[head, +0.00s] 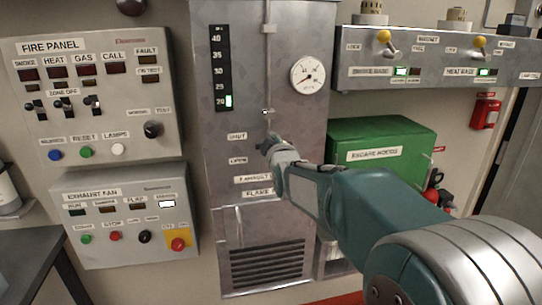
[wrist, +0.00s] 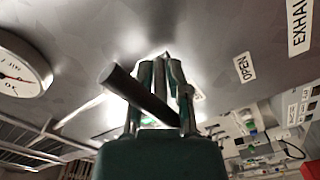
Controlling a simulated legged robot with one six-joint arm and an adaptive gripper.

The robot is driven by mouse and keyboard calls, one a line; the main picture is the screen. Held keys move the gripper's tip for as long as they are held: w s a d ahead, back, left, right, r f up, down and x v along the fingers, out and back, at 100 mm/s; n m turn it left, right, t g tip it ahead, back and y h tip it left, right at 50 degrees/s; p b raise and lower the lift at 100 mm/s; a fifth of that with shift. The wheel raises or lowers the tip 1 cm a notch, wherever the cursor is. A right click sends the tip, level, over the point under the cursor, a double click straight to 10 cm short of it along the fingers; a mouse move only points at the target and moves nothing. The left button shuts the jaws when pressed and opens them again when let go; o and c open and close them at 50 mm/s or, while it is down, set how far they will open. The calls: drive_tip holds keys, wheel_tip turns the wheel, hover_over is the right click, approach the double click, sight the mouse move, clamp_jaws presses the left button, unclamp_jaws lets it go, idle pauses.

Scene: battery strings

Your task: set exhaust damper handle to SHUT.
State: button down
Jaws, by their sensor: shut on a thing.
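The exhaust damper handle shows in the wrist view as a dark round bar (wrist: 142,93), slanting across my gripper (wrist: 162,82). My gripper is shut on it, with the bar between the fingers. In the head view my gripper (head: 268,146) is at the grey cabinet front, just right of the SHUT label (head: 237,136) and the OPEN label (head: 238,160). There the handle is mostly hidden by my gripper, so its exact setting cannot be told. The OPEN label also shows in the wrist view (wrist: 243,67), right of the fingers.
A round gauge (head: 308,76) sits on the cabinet (head: 225,215), up and right of my gripper. A green box (head: 385,135) stands close to my forearm at the right. The fire panel (head: 80,130) and exhaust fan panel (head: 110,250) are at the left.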

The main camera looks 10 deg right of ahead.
drive_tip(key=shift+r, duration=0.4)
drive_tip(key=c, duration=0.7)
unclamp_jaws()
drive_tip(key=shift+f, duration=0.15)
drive_tip(key=shift+s+a, duration=0.1)
drive_tip(key=shift+s, duration=0.05)
drive_tip(key=s, duration=1.1)
drive_tip(key=shift+s, duration=0.35)
drive_tip(key=shift+f, duration=0.1)
